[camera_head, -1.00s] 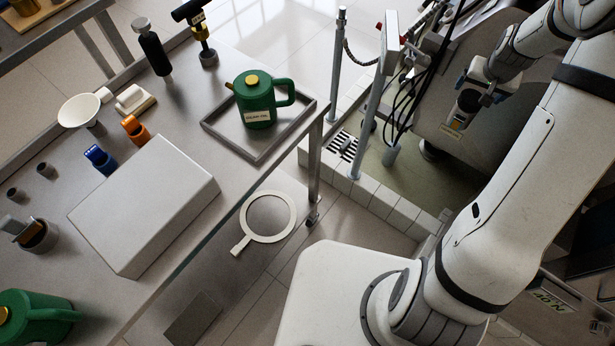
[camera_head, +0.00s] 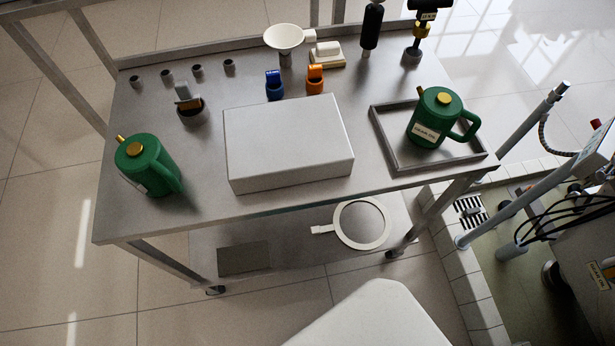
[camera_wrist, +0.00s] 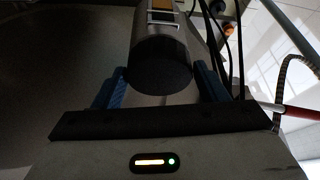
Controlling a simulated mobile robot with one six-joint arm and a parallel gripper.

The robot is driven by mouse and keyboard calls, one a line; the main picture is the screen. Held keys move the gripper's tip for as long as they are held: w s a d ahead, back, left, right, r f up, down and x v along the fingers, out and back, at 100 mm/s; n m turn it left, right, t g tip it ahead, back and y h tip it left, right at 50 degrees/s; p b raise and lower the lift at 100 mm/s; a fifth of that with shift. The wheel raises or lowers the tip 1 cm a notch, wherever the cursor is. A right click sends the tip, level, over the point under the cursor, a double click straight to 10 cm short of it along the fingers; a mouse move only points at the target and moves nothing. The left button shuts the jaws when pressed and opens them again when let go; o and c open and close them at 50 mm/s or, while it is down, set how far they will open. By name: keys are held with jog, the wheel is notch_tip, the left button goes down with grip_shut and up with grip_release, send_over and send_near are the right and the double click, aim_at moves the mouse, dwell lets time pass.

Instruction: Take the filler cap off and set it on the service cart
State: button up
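In the wrist view a dark round piece (camera_wrist: 160,72), probably the filler cap, lies between the blue fingers of my gripper (camera_wrist: 160,84). A grey cylindrical part with an orange-brown label extends behind it. The fingers flank the dark piece closely on both sides, but I cannot make out whether they press on it. I also cannot tell whether it is still seated on the machine. The service cart (camera_head: 200,222) stands across the middle of the head view. My gripper is not in the head view now.
On the cart are a white box (camera_head: 285,140), green oil cans (camera_head: 148,168) and (camera_head: 436,112), a tray (camera_head: 392,152), a funnel (camera_head: 284,38) and blue and orange pieces. Bare top shows at front left. The machine (camera_head: 575,260), a post and cables are at right.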

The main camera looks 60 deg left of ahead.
jog(key=c, duration=0.6)
jog(key=shift+c, duration=0.2)
jog(key=shift+f, duration=0.1)
jog(key=shift+s, duration=0.1)
jog(key=n+b, duration=0.1)
jog(key=b, duration=0.2)
jog(key=shift+d+f+n+y, duration=0.1)
jog(key=shift+f+n+y, duration=0.2)
jog(key=shift+n, duration=0.1)
jog(key=shift+n+b, duration=0.5)
jog(key=shift+b, duration=0.4)
jog(key=shift+r+y, duration=0.25)
jog(key=shift+y, duration=0.05)
